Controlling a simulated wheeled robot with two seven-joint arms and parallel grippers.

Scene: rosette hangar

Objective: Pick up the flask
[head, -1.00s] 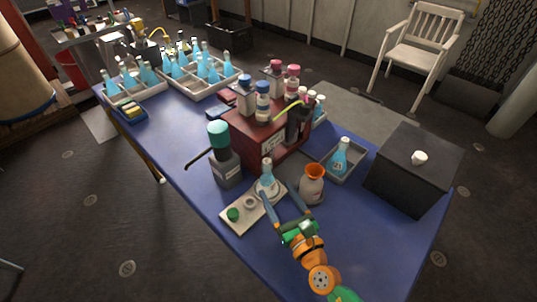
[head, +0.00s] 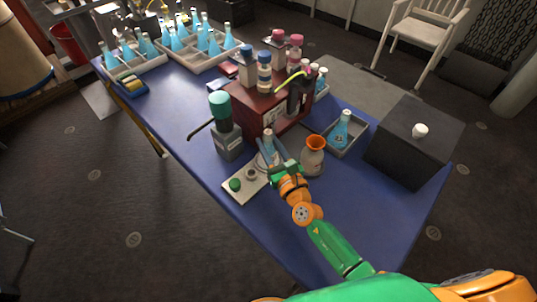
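The fingers look open, and I cannot see clear contact with the glass. The lower part of the flask is partly hidden by the fingers. My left gripper is not in view.
A grey bottle with an orange funnel-like top (head: 313,158) stands close right of the gripper. A green-capped bottle (head: 228,138) stands left. A red-brown box (head: 262,112) is behind. A tray with another blue flask (head: 341,128) and a dark box (head: 413,142) are right. The front-right table is clear.

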